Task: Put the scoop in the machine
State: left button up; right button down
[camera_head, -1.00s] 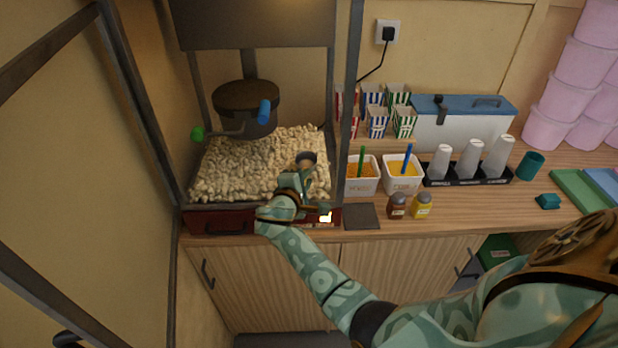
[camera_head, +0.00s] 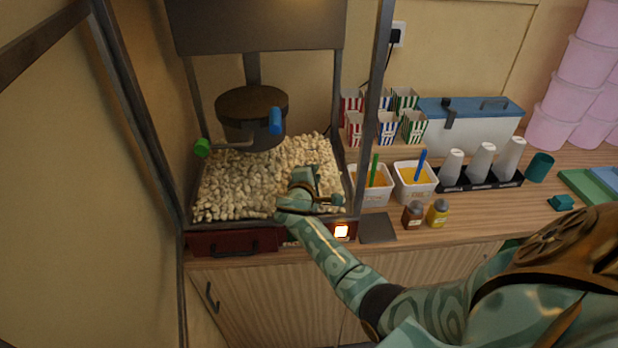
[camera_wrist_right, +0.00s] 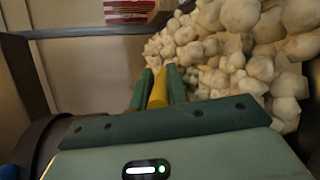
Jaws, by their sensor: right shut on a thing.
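The popcorn machine (camera_head: 188,243) stands on the counter at the left, with a heap of popcorn (camera_head: 235,185) inside and a dark kettle (camera_head: 252,105) above it. My right gripper (camera_head: 335,200) is inside the machine, low at its front right, beside the popcorn. In the right wrist view its two green fingers (camera_wrist_right: 158,88) are shut on a yellow piece of the scoop (camera_wrist_right: 158,90). The rest of the scoop is hidden. The popcorn lies close to the fingers on the right of that view. My left gripper is not in view.
The machine's dark corner post (camera_head: 371,110) stands close to my right gripper. To the right are two white tubs (camera_head: 415,193), sauce bottles (camera_head: 437,214), striped boxes (camera_head: 386,128) and a cup rack (camera_head: 480,184). A dark mat (camera_head: 378,228) lies clear in front.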

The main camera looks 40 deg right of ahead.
jog(key=shift+s+d+r, duration=0.1)
jog(key=shift+s, duration=0.1)
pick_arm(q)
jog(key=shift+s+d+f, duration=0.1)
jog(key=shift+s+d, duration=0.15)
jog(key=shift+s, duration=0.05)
pick_arm(e)
jog(key=shift+w, duration=0.1)
pick_arm(q)
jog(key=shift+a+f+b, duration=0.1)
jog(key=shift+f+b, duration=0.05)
jog(key=shift+b, duration=0.15)
pick_arm(e)
jog(key=shift+f, duration=0.35)
jog(key=c, duration=1.3)
grip_release()
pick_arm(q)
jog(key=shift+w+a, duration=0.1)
